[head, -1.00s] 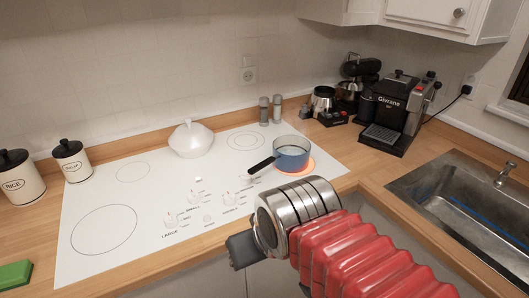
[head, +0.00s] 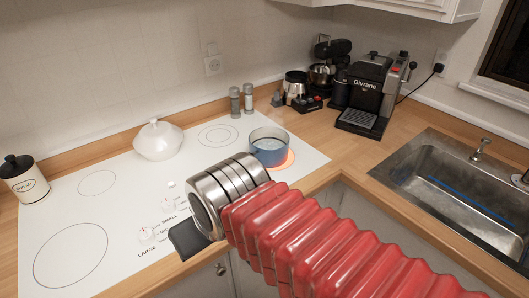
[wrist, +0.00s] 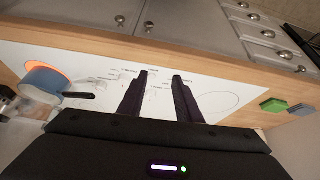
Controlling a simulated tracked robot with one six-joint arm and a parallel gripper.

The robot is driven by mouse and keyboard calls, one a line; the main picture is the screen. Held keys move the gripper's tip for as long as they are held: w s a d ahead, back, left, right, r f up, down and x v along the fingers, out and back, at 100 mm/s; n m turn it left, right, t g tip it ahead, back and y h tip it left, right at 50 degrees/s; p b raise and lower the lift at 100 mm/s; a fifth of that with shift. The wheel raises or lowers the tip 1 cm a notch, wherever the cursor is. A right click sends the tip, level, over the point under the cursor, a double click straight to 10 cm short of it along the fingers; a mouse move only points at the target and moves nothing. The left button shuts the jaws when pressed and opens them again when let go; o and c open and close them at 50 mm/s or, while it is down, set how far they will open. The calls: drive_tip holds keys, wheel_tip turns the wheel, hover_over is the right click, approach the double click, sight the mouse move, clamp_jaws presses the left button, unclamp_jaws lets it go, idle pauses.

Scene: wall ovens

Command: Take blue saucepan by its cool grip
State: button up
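The blue saucepan (head: 269,148) stands on the glowing orange burner at the right end of the white cooktop in the head view. Its black handle is hidden there behind my arm. In the wrist view the saucepan (wrist: 44,82) is at the left, and its black handle (wrist: 78,95) points right, toward my gripper. My gripper (wrist: 160,74) shows two dark fingers set apart, with nothing between them, over the cooktop. In the head view my gripper is mostly hidden by my wrist; only a dark part shows at lower left.
A white lidded pot (head: 158,140) stands at the back of the cooktop (head: 105,222). Shakers (head: 241,99), a coffee machine (head: 374,95) and a sink (head: 465,185) are to the right. A canister (head: 25,181) is at left. Green and dark sponges (wrist: 274,106) lie at right in the wrist view.

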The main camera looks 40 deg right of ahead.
drive_tip(key=shift+o, duration=1.2)
drive_tip(key=shift+w+r, duration=0.1)
wheel_tip(320, 180, up, 5)
drive_tip(key=m+g, duration=0.6)
drive_tip(key=m, duration=0.9)
hover_over(242, 160)
drive_tip(key=shift+f, duration=4.45)
